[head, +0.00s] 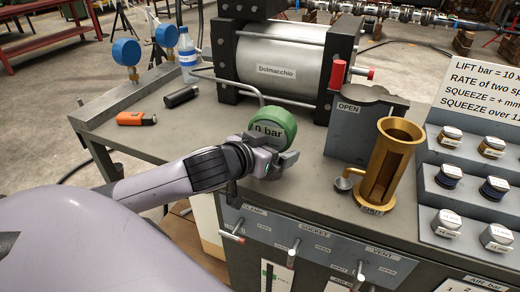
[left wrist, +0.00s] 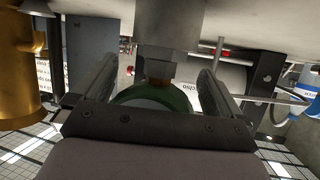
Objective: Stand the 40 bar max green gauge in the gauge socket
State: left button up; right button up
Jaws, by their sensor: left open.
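The green gauge (head: 275,124) stands at the front edge of the bench, left of the brass cylinder; its label reads "0 bar" where it shows. My left gripper (head: 274,165) is open at the gauge's lower part. In the left wrist view, which looks upside down, the green gauge body (left wrist: 150,94) lies between the two spread fingers (left wrist: 158,76). Its brass stem (left wrist: 158,71) meets a grey metal block (left wrist: 170,30), which looks like the gauge socket. The gripper hides how deep the stem sits. My right gripper is not in view.
A slotted brass cylinder (head: 388,165) and grey block marked OPEN (head: 358,125) stand right of the gauge. The big cylinder (head: 280,62) and a bent pipe are behind. Blue gauges (head: 126,52), a bottle (head: 187,50) and an orange tool (head: 136,118) are left. Levers (head: 292,252) are below.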

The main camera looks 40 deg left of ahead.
pick_arm(q)
jog(key=v, duration=0.6)
jog(key=p+v, duration=0.6)
jog(key=p, duration=0.2)
dwell(0.5)
